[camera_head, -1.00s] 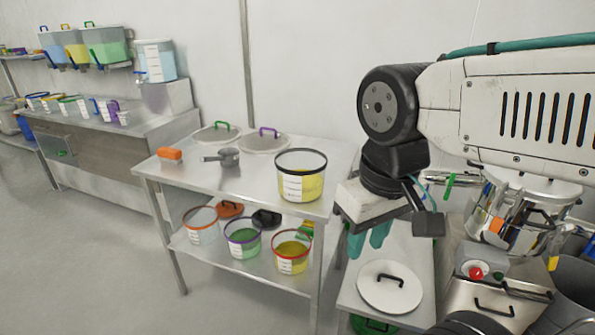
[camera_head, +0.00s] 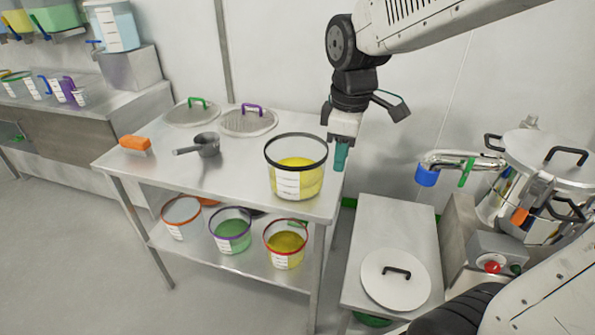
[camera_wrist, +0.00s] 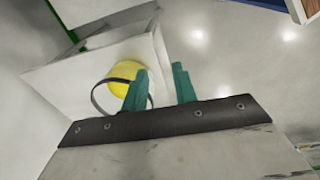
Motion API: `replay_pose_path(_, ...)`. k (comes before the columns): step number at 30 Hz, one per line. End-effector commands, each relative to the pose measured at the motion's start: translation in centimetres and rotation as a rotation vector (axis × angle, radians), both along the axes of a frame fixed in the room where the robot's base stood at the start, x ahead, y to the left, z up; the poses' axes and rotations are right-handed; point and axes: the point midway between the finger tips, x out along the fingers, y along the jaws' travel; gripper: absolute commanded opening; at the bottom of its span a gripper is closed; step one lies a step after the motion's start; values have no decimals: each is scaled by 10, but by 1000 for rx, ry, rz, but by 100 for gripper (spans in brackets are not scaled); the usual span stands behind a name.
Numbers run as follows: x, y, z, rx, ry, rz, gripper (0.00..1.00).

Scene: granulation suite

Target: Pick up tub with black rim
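The tub with black rim (camera_head: 296,166) is clear, holds yellow contents and has a white label. It stands upright on the table top near its right end. In the wrist view the tub (camera_wrist: 104,97) shows partly behind one teal finger. My gripper (camera_head: 340,156) hangs just right of the tub, near rim height, fingers down. In the wrist view its two teal fingers (camera_wrist: 160,88) are apart with nothing held between them. Whether a finger touches the rim cannot be told.
The steel table (camera_head: 225,185) also bears an orange-handled brush (camera_head: 134,143), a grey scoop (camera_head: 206,145) and two mesh lids (camera_head: 248,121). Orange-, purple- and red-rimmed tubs stand on its lower shelf. A lower bench (camera_head: 385,225) with a white lid (camera_head: 395,280) stands right.

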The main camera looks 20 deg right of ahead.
Motion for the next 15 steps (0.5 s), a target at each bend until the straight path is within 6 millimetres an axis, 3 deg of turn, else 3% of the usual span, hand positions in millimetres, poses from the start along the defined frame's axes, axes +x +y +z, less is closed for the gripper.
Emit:
replay_pose_path(3, 49, 6, -29, -19, 20, 245, 28)
replay_pose_path(6, 81, 10, -51, -31, 27, 426, 28)
replay_pose_path(10, 106, 13, -72, -42, 30, 579, 28)
replay_pose_path(15, 117, 17, -86, -40, 34, 654, 28)
